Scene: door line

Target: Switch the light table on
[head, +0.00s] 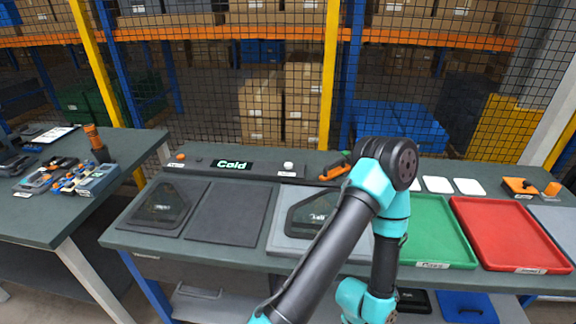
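A pale grey flat panel (280,240) with a dark, door-shaped part (306,215) on it lies mid-bench; it may be the light table, but I cannot tell for sure. A white round knob or button (288,167) on a small dark base stands behind it. An orange button (180,157) with a label stands further left, behind a dark panel. I cannot tell which control belongs to the light table. One of my arms crosses the pale panel's right part and hides it. Neither gripper shows.
A green tray (432,228) and a red tray (510,235) lie on the right. An orange-and-black tool (335,172) lies behind the pale panel. A dark mat (228,212) is bare. A side table (50,215) on the left holds small parts. A mesh fence stands behind.

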